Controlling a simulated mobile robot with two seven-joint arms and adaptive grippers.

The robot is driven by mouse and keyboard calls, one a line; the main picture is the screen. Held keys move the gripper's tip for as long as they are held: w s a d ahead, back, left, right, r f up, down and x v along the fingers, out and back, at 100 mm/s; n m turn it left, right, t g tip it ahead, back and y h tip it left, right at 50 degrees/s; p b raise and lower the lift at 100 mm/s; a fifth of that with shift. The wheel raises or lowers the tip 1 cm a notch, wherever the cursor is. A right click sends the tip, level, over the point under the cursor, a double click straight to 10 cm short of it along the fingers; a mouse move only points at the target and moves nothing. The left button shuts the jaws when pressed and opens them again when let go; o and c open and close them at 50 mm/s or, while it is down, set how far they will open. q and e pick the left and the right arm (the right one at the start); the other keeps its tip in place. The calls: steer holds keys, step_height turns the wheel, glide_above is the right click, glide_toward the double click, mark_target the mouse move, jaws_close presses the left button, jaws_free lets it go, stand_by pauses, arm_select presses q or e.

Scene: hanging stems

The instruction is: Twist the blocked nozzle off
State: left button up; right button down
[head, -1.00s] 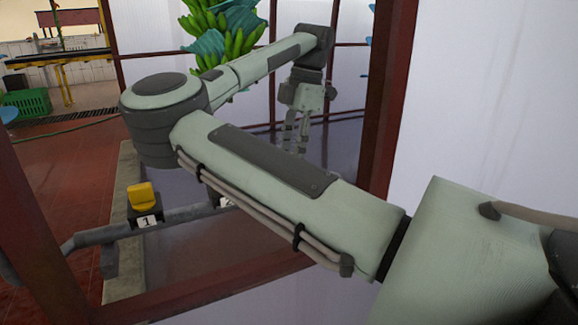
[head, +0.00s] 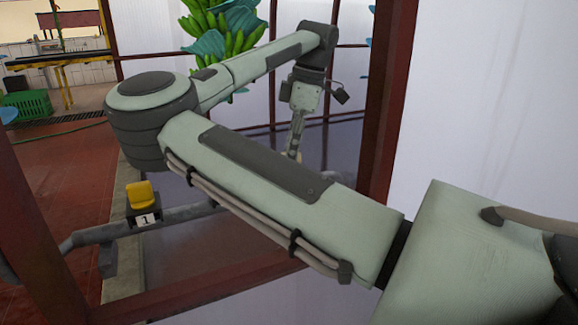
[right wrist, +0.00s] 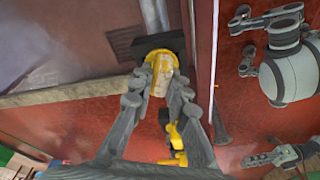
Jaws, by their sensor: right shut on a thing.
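The nozzle (right wrist: 160,76) is a pale, dirty piece with a yellow collar at its far end, against a dark block. My right gripper (right wrist: 160,90) has its fingers on both sides of the nozzle, shut on it. In the head view my right gripper (head: 294,148) hangs down from the wrist, seen nearly edge-on, and the nozzle cannot be made out there. Grey jointed parts (right wrist: 275,158) at the right edge of the wrist view may belong to my left gripper; their state is unclear. The head view does not show my left gripper.
A yellow valve handle (head: 141,194) labelled 1 sits on a grey pipe (head: 185,214). Dark red frame posts (head: 385,100) stand close to my arm. A green banana bunch (head: 228,45) hangs behind it. A green crate (head: 28,105) stands far left.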

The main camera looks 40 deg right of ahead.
steer(key=shift+m+t, duration=0.3)
steer(key=shift+m, duration=0.8)
steer(key=m, duration=0.2)
steer(key=shift+m+h+b, duration=0.3)
steer(key=shift+h+b, duration=0.05)
steer(key=shift+h, duration=0.05)
steer(key=shift+m, duration=1.2)
steer(key=shift+m+h, duration=0.4)
steer(key=shift+m, duration=0.8)
